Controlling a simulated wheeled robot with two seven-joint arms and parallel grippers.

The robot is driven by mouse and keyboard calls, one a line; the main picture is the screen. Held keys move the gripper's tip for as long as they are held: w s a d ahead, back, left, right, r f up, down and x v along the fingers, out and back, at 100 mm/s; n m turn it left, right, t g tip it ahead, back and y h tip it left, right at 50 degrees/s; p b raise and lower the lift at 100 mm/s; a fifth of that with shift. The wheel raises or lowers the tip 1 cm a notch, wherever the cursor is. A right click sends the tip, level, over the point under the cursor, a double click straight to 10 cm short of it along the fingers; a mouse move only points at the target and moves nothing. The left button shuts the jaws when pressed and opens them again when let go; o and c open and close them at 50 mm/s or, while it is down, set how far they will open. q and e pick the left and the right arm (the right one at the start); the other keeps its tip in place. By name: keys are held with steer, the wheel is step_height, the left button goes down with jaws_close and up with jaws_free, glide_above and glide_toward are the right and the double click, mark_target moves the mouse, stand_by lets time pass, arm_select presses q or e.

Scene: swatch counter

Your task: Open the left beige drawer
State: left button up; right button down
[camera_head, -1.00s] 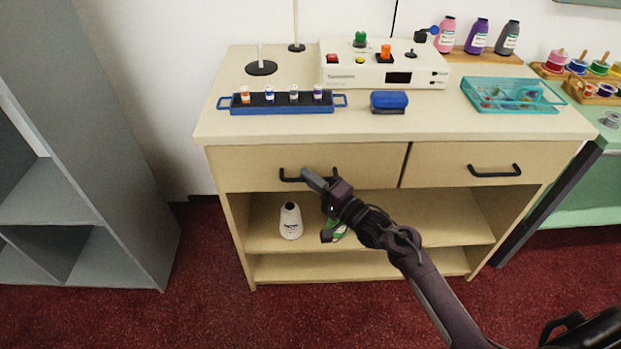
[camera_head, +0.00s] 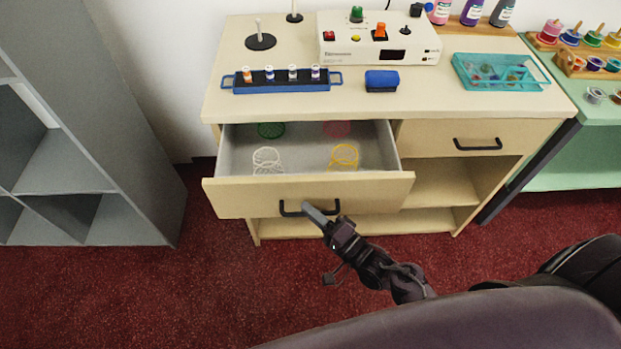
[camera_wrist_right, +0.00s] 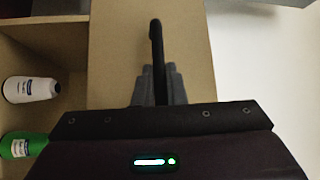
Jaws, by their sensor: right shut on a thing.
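The left beige drawer (camera_head: 240,198) stands well out from the cabinet in the head view. Its grey inside shows several round wire baskets, among them a white one (camera_head: 267,160) and a yellow one (camera_head: 344,156). My right gripper (camera_head: 318,214) is at the drawer's black handle (camera_head: 292,208), shut on it. In the right wrist view the grey fingers (camera_wrist_right: 158,86) sit on both sides of the handle (camera_wrist_right: 156,42), against the beige front (camera_wrist_right: 190,60). My left gripper does not show.
The right drawer (camera_head: 440,138) is closed. On the counter (camera_head: 225,105) are a blue vial tray (camera_head: 285,87), a blue block (camera_head: 381,80), a white device (camera_head: 340,45) and a teal tray (camera_head: 500,72). A grey shelf unit (camera_head: 95,120) stands left. Red carpet is free in front.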

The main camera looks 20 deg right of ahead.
steer(key=s+a+p, duration=0.2)
steer(key=s, duration=0.6)
steer(key=s+a+p, duration=0.2)
steer(key=s, duration=0.5)
steer(key=shift+s+a, duration=0.25)
steer(key=shift+s, duration=0.1)
steer(key=c, duration=1.5)
jaws_free()
steer(key=b+v, duration=0.1)
steer(key=v, duration=0.6)
steer(key=shift+s+d, duration=0.25)
steer(key=shift+s, duration=0.1)
steer(key=shift+f, duration=0.1)
